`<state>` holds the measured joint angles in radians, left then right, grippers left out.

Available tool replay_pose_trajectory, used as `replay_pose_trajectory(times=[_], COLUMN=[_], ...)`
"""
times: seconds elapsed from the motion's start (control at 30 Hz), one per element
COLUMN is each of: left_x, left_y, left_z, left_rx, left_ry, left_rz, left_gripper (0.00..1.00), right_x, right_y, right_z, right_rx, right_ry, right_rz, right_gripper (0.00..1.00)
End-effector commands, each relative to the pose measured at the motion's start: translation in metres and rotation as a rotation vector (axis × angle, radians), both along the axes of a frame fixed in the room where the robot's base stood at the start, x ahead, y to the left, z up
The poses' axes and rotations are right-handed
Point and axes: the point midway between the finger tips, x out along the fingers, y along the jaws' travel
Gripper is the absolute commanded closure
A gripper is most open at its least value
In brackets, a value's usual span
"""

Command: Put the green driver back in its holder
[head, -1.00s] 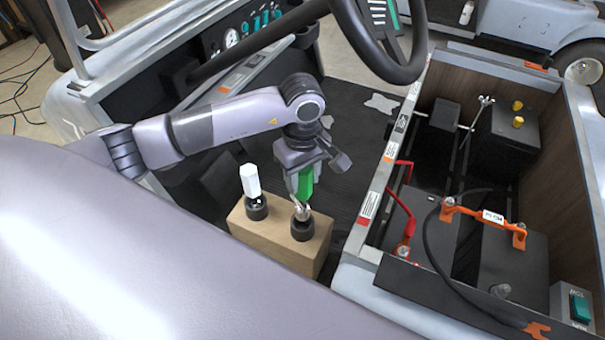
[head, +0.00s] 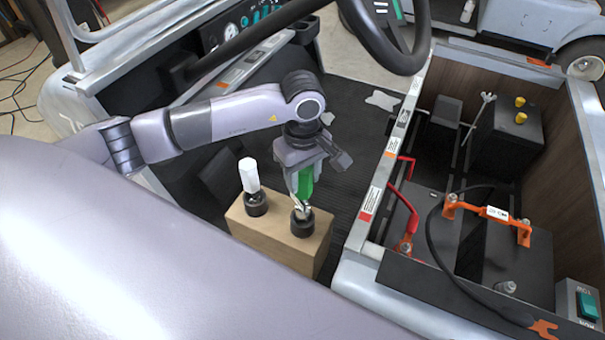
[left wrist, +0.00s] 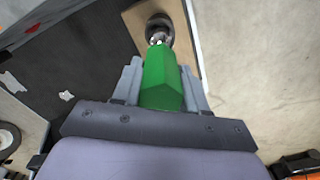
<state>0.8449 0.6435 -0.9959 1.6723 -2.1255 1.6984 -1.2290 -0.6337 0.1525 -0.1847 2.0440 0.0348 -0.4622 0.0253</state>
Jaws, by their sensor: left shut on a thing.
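The green driver (head: 305,182) is upright in my left gripper (head: 303,186), which is shut on its handle. Its lower end is at the mouth of a round black holder (head: 302,223) on the right of a wooden block (head: 280,248). In the left wrist view the green handle (left wrist: 161,80) is between the fingers, and its metal end meets the dark round holder (left wrist: 159,28). I cannot tell how deep the end sits. A white-handled driver (head: 249,174) stands in the block's other black holder (head: 255,203). My right gripper is not in view.
The steering wheel (head: 385,62) is above and behind the gripper. To the right is an open bay with black batteries (head: 512,262), an orange-ended strap (head: 490,212) and red cables (head: 404,210). The dark floor mat (head: 350,125) behind is mostly clear.

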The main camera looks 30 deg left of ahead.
Motion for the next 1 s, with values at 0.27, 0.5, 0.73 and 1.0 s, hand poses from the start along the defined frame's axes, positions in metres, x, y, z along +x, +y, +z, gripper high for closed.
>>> replay_pose_trajectory(times=[0.27, 0.5, 0.73, 1.0], left_x=[0.0005, 0.0004, 0.0005, 0.0003], left_y=[-0.0001, 0.0, 0.0006, 0.0004], left_z=[0.0009, 0.0007, 0.0, 0.0007], left_rx=[-0.001, -0.001, 0.001, 0.0], left_ry=[-0.002, -0.002, -0.003, -0.002], left_rz=[0.001, 0.001, 0.005, 0.005], left_gripper=[1.0, 1.0, 1.0, 1.0], right_x=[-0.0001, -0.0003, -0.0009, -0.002], right_y=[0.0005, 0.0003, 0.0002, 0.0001], right_z=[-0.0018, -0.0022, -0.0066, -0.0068], right_rx=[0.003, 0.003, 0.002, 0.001], right_ry=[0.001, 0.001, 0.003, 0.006], right_rz=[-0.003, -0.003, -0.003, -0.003], right_gripper=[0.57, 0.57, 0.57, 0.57])
